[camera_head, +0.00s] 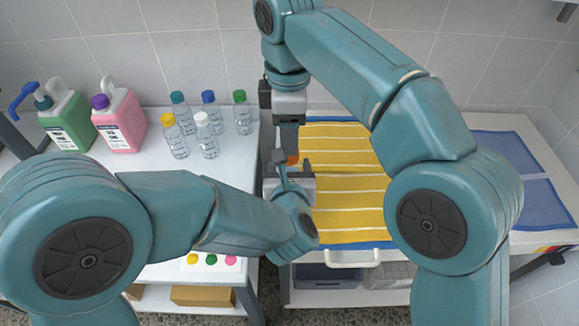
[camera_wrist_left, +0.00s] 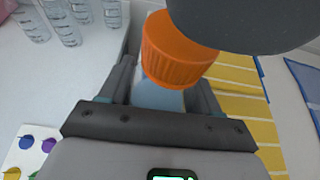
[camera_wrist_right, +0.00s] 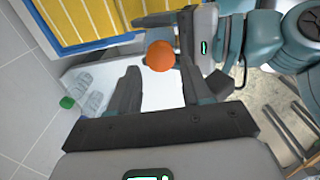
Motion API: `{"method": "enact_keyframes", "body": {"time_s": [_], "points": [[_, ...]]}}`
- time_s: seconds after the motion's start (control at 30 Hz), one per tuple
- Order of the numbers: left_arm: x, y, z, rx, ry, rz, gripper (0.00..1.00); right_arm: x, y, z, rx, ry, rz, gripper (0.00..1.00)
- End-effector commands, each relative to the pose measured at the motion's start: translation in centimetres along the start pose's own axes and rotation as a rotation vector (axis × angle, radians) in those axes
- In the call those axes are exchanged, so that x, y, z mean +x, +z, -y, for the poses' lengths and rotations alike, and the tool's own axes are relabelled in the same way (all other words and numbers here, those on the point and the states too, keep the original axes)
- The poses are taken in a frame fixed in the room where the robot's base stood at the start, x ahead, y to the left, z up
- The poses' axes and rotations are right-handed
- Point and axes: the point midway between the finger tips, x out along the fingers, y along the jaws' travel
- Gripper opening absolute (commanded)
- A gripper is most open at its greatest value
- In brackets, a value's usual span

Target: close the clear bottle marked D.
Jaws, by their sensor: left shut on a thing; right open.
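A clear bottle (camera_wrist_left: 158,97) is held between the fingers of my left gripper (camera_wrist_left: 160,90). An orange cap (camera_wrist_left: 178,50) sits at its top; I cannot tell how tightly it is seated. The cap also shows in the head view (camera_head: 293,159) and in the right wrist view (camera_wrist_right: 160,56). My right gripper (camera_wrist_right: 160,85) is open, with the cap in line with the gap between its fingertips. In the head view the right gripper (camera_head: 289,143) points down just above the left one (camera_head: 292,170). No letter D is visible on the bottle.
Several clear bottles with coloured caps, one yellow-capped (camera_head: 175,137), stand on the white table (camera_head: 240,150). A green jug (camera_head: 66,118) and a pink jug (camera_head: 119,118) are farther left. A yellow striped towel (camera_head: 345,200) lies right of the grippers; a blue cloth (camera_head: 525,180) lies far right.

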Motion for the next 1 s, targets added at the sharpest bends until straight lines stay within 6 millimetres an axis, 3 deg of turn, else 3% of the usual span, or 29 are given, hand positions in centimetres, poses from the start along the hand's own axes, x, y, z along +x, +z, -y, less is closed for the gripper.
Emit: {"method": "enact_keyframes", "body": {"time_s": [0.23, 0.63, 0.8, 1.0], "points": [[0.0, 0.0, 0.0, 0.000, 0.000, 0.000, 0.00, 3.1, 0.0, 0.1, 0.001, -0.001, 0.000, 0.48], [0.0, 0.0, 0.0, 0.000, 0.000, 0.000, 0.00, 3.8, 0.0, 0.0, 0.001, 0.001, -0.001, 0.48], [0.0, 0.0, 0.0, 0.000, 0.000, 0.000, 0.00, 3.8, 0.0, 0.0, 0.001, 0.001, -0.001, 0.02], [0.0, 0.0, 0.0, 0.000, 0.000, 0.000, 0.00, 3.8, 0.0, 0.0, 0.030, 0.001, -0.001, 0.01]]}}
